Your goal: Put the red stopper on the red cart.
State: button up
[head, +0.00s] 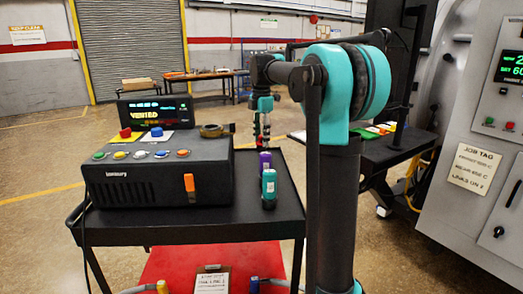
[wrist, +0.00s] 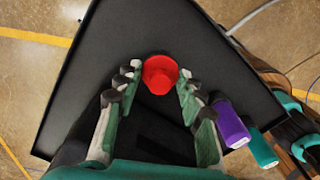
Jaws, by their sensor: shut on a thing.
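My gripper (head: 263,130) hangs over the far right part of the black cart top (head: 225,228). In the wrist view, the round red stopper (wrist: 160,74) sits between the fingertips of my gripper (wrist: 158,80), which are shut on it. Only a little red shows among the fingers in the head view. Whether the stopper touches the black surface below is unclear. A low red surface (head: 185,262), perhaps the red cart, shows at the bottom of the head view, with a clipboard (head: 212,281) on it; its edges are partly hidden.
A purple bottle (head: 264,163) and a teal bottle (head: 269,187) stand near my gripper. A dark instrument box (head: 155,180) fills the cart's left side. Another dark table (head: 375,150) stands right, beside the furnace (head: 480,160).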

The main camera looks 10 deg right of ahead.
aim_at(261, 143)
jog(key=shift+f, duration=2.55)
jog(key=shift+f, duration=0.1)
jog(key=o, duration=1.2)
jog(key=shift+o, duration=0.2)
notch_tip(261, 143, up, 12)
jog(key=shift+r, duration=0.15)
